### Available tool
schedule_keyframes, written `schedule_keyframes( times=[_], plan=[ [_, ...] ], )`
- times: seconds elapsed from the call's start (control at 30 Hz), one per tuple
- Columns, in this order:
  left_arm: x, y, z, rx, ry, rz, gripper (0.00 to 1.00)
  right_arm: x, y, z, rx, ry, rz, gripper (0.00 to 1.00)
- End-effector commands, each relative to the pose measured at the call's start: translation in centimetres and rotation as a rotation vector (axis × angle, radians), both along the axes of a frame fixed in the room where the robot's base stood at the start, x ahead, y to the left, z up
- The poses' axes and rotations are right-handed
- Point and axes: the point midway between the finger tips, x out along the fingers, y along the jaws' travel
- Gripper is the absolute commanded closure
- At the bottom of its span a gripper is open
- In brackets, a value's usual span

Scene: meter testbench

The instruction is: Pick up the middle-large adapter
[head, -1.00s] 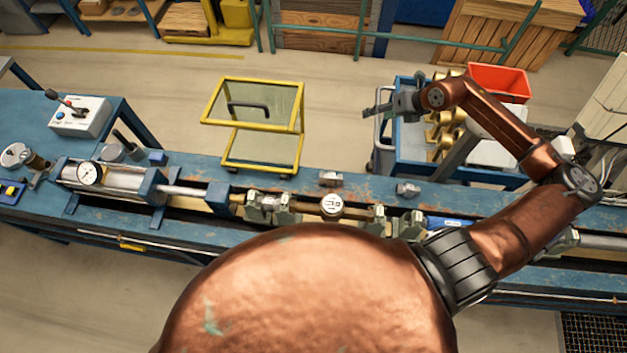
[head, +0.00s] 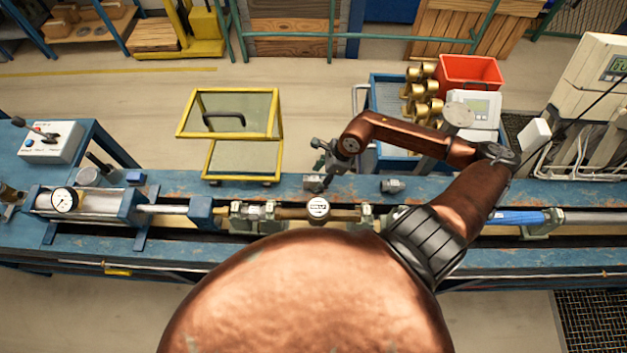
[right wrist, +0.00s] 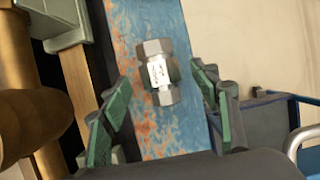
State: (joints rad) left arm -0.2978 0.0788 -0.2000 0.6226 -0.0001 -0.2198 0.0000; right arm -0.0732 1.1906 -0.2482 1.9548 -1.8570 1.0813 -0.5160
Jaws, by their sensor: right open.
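Two grey metal adapters lie on the blue bench in the head view: a left one (head: 313,183), partly hidden by my gripper, and a right one (head: 392,186). I cannot tell by size which is the middle-large adapter. My right gripper (head: 324,168) is at the left adapter, with its fingers pointing down toward the bench. In the right wrist view, an adapter (right wrist: 158,73) with hex ends and a paler marked middle lies ahead, between the lines of the open green-padded fingers (right wrist: 165,110). Nothing is held. My left gripper is not in view.
The pipe line with a round meter (head: 318,208) runs along the bench in front of the adapters. A yellow-framed trolley (head: 228,140) stands behind the bench. A blue cart (head: 386,93) with brass parts and a red bin (head: 470,72) stands behind right.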

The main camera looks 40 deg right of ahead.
Motion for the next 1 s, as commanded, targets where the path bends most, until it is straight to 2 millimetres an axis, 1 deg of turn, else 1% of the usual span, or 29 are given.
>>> schedule_keyframes(
  times=[0.1, 0.17, 0.4, 1.0],
  plan=[
    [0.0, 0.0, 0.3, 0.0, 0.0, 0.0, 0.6, 0.4, 0.4, -1.0, 0.002, -0.002, -0.001, 0.44],
    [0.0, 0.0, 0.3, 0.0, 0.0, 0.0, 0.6, 0.5, 0.5, -1.4, 0.001, -0.002, -0.001, 0.44],
    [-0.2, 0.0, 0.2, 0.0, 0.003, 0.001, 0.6, 0.5, 0.5, -1.5, 0.0, -0.001, -0.001, 0.44],
    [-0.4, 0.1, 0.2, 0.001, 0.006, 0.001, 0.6, 0.5, 0.5, -1.5, 0.0, -0.001, -0.001, 0.85]
  ],
)
